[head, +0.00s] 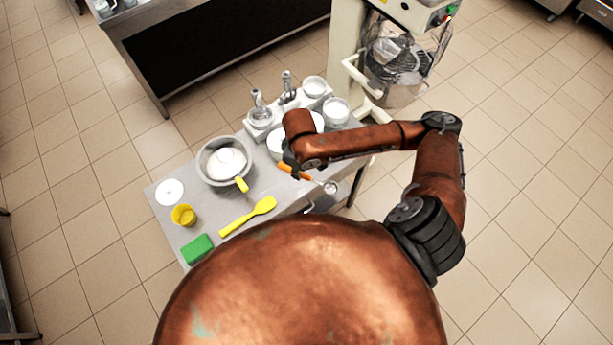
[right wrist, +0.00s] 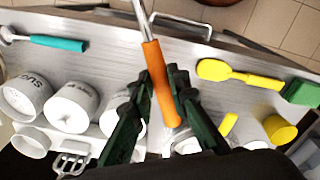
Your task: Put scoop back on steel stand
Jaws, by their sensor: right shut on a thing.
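The scoop has an orange handle (head: 303,176) and a metal head (head: 330,187). In the head view it reaches out to the right from my right gripper (head: 289,169), near the table's front edge. In the right wrist view the orange handle (right wrist: 157,85) lies between the fingers of my right gripper (right wrist: 163,92), which is shut on it, and the metal shaft runs up out of the picture. I cannot identify the steel stand for sure; metal upright fittings (head: 258,108) stand at the table's back. My left gripper is not in view.
The table (head: 205,240) holds a steel bowl (head: 208,178), yellow spatula (head: 248,215), yellow cup (head: 183,214) and green sponge (head: 197,249). White containers (right wrist: 72,106) and a teal-handled tool (right wrist: 58,43) show in the right wrist view. A machine (head: 345,45) stands behind right.

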